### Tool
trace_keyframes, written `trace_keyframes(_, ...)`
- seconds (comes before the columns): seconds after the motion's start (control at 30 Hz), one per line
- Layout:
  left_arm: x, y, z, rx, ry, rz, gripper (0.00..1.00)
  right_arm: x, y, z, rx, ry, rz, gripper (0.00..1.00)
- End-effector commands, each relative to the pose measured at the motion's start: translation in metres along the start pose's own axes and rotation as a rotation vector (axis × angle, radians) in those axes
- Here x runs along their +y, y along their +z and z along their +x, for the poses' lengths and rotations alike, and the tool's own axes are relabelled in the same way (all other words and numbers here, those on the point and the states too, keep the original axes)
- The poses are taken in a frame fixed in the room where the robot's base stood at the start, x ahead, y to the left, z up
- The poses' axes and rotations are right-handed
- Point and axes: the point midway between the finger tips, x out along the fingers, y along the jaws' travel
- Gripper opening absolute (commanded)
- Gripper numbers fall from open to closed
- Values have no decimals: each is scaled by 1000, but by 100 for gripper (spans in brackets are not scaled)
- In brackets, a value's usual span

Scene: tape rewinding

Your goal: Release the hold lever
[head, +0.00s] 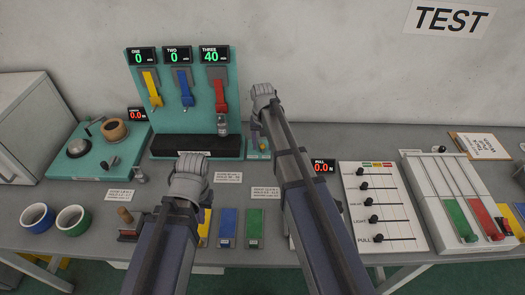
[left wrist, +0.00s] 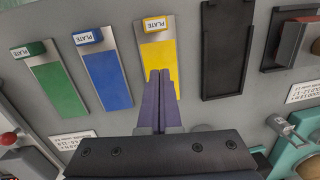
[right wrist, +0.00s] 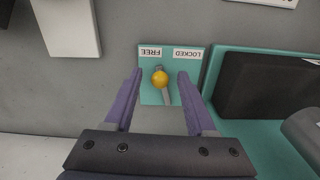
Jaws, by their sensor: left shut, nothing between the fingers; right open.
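The hold lever has a yellow knob (right wrist: 160,79) and a grey shaft on a small teal plate (right wrist: 149,97) labelled FREE and LOCKED. The knob sits nearer the FREE label, but I cannot tell its exact setting. In the head view the lever's plate (head: 252,155) is partly hidden by my right arm. My right gripper (right wrist: 158,76) is open, its fingers on either side of the knob, not visibly touching it. My left gripper (left wrist: 160,73) is shut and empty over the yellow strip (left wrist: 158,55); it also shows in the head view (head: 190,163).
A teal stand (head: 210,65) with three coloured levers and displays is behind the grippers. A slider panel (head: 366,180) and a white rail unit (head: 425,200) stand to the right. Two cups (head: 73,220) and a teal base (head: 100,160) are at left.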

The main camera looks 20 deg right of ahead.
Motion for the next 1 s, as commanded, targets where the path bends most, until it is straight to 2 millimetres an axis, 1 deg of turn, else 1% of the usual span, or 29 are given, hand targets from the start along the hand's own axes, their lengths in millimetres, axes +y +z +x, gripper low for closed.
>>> trace_keyframes(0.03, 0, 0, 6, 0, 0, 0, 0, 0, 0, 6, 0, 0, 0, 56)
trace_keyframes(0.33, 0, 0, 5, 0, 0, 0, 0, 0, 0, 5, 0, 0, 0, 56)
trace_keyframes(0.37, 0, 0, 5, 0, 0, 0, 0, 0, 0, 5, 0, 0, 0, 54)
trace_keyframes(0.83, 0, 0, 5, 0, 0, 0, 0, 0, 0, 5, 0, 0, 0, 1)
trace_keyframes(1.0, 0, 0, 5, 0, 0, 0, 0, 0, 0, 5, 0, 0, 0, 0)
